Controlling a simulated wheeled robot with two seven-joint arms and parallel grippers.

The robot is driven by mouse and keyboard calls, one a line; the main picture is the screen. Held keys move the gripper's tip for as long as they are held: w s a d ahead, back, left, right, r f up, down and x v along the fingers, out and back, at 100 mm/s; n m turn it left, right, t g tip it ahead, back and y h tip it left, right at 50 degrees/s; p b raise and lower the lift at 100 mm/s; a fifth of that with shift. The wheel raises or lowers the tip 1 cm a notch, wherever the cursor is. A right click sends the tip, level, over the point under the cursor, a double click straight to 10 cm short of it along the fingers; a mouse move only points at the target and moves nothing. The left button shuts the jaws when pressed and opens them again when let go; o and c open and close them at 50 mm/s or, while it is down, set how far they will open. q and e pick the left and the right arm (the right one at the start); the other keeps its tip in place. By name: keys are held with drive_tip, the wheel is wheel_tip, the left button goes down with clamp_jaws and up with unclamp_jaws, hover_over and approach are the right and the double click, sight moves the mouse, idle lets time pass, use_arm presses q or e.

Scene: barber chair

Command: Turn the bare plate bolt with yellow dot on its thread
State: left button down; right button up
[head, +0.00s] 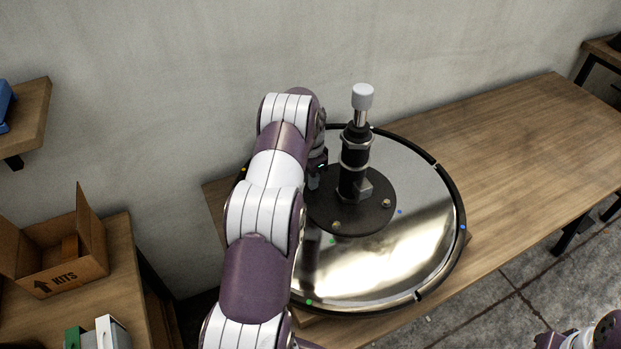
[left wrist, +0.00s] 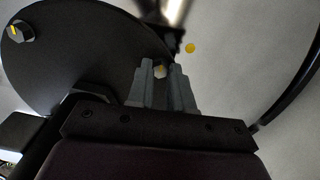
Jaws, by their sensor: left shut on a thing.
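The barber chair base is a shiny round disc (head: 430,180) with a black rim. On it sits a dark round plate (head: 372,222) carrying a black column. Two plate bolts, one at the front (head: 336,225) and one at the right (head: 387,203), show in the head view. My left gripper (head: 316,177) is at the plate's left edge, partly behind my arm. In the left wrist view, its fingers (left wrist: 168,82) are shut on a plate bolt (left wrist: 160,70) at the plate's edge. A yellow dot (left wrist: 190,48) lies on the disc beside that bolt. Another bolt (left wrist: 22,32) shows further left.
The column (head: 355,160) with its white-capped top (head: 362,97) stands close right of my left gripper. The disc rests on a wooden bench (head: 520,140), clear at right. Blue and green dots mark other disc spots. A KITS box (head: 62,255) stands lower left.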

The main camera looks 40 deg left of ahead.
use_arm(q)
drive_tip(key=shift+m, duration=0.9)
drive_tip(key=shift+r, duration=0.1)
drive_tip(key=c, duration=1)
unclamp_jaws()
wheel_tip(320, 180, up, 6)
drive_tip(key=shift+r, duration=0.15)
wheel_tip(320, 180, up, 6)
drive_tip(key=p, duration=0.4)
drive_tip(key=shift+r+p, duration=0.15)
drive_tip(key=shift+p, duration=0.2)
